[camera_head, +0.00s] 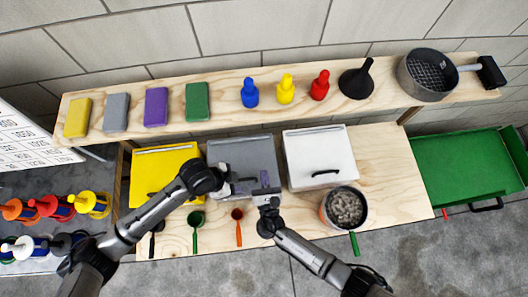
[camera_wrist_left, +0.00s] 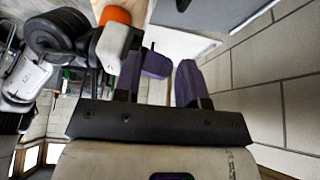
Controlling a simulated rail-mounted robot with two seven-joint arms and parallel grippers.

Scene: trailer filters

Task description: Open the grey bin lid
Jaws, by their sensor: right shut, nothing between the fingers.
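The grey bin lid (camera_head: 240,152) is the middle of three lids set in the wooden bench, and it looks closed. Its handle cannot be made out behind my grippers in the head view. My left gripper (camera_head: 246,187) is over the front part of the grey lid. In the left wrist view its two purple fingers (camera_wrist_left: 158,82) stand apart, so it is open, with no lid or handle clearly between them. My right gripper (camera_head: 265,180) is shut and empty at the lid's front right, close beside the left gripper. Its purple fingertip also shows in the left wrist view (camera_wrist_left: 155,64).
A yellow lid (camera_head: 160,165) is left and a white lid (camera_head: 318,152) with a black handle is right. Green (camera_head: 196,220) and orange (camera_head: 238,215) scoops lie in front. A pot of pellets (camera_head: 345,207) stands front right. A shelf (camera_head: 220,128) holds blocks, bottles, a funnel and a sieve.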

